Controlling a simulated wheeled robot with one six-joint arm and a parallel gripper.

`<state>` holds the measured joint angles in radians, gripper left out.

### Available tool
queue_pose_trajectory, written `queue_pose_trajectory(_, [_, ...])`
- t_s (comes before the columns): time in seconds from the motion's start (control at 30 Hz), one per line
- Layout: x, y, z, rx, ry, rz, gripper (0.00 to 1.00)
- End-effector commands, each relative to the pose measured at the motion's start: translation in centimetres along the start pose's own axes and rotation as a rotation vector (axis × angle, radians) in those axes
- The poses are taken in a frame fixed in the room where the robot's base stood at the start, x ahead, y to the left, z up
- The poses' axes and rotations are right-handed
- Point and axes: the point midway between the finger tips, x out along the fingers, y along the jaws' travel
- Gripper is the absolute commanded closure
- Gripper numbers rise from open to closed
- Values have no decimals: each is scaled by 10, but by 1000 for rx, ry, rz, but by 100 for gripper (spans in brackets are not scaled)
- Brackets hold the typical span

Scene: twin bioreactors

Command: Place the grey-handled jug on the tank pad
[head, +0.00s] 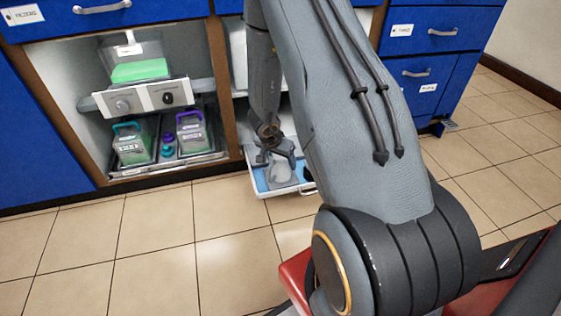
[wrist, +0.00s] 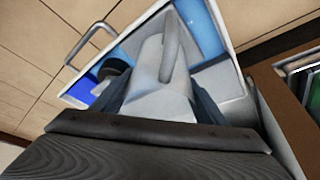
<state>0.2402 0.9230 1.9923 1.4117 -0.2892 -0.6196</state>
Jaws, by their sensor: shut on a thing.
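The grey-handled jug (head: 281,173) is pale and translucent, and sits low in or just above a pulled-out white drawer with a blue bottom. My gripper (head: 277,157) is over it and shut on it. In the wrist view the jug (wrist: 160,85) lies between my two dark fingers, its grey handle toward the top of the picture. I cannot tell whether its base touches the drawer. I cannot make out the tank pad; my arm hides much of the right bay.
The white drawer (head: 262,183) has raised walls and a front handle (wrist: 88,42). A dark round thing (wrist: 113,68) is beside the jug. The left bay holds a green-filled tank (head: 140,70), a teal-handled jug (head: 133,146) and a purple-handled jug (head: 191,136). Tiled floor in front is clear.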

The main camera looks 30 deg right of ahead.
Motion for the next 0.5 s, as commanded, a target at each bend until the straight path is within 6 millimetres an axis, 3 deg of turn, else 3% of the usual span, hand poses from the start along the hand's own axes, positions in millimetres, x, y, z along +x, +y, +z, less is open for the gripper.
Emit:
queue_pose_trajectory(0.23, [3,0,1,0,0,0,56])
queue_pose_trajectory(0.27, [3,0,1,0,0,0,32])
queue_pose_trajectory(0.3, [2,0,1,0,0,0,25])
queue_pose_trajectory(0.37, [2,0,1,0,0,0,15])
queue_pose_trajectory(0.5, [2,0,1,0,0,0,15])
